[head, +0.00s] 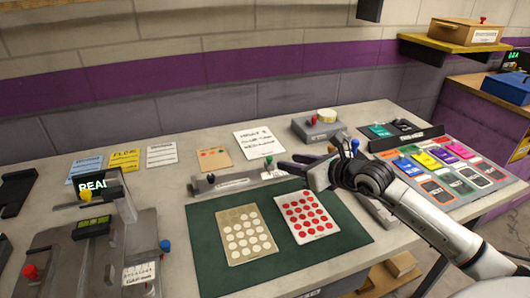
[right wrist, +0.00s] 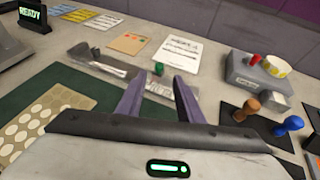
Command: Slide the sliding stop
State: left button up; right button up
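A grey slot track (head: 236,181) lies along the back edge of the green mat, with a label on its front. A green knob (head: 268,162) stands at its right part and a small dark knob (head: 211,178) at its left end. I cannot tell for sure which of them is the sliding stop. In the right wrist view the green knob (right wrist: 159,68) shows beyond and between my fingertips. My right gripper (head: 287,165) is open and empty, its purple fingers apart, close to the track's right end and partly hiding it. My left gripper is not in view.
The green mat (head: 205,222) holds a beige dotted card (head: 247,235) and a red-dotted card (head: 308,217). A grey box (head: 318,129) with a red knob stands behind. Brown and blue knobs (right wrist: 288,124) stand right of my gripper. A coloured panel (head: 445,165) lies right.

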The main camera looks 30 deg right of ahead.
aim_at(271, 159)
jog(key=x, duration=0.9)
jog(key=shift+a, duration=0.1)
jog(key=shift+f, duration=0.1)
grip_shut()
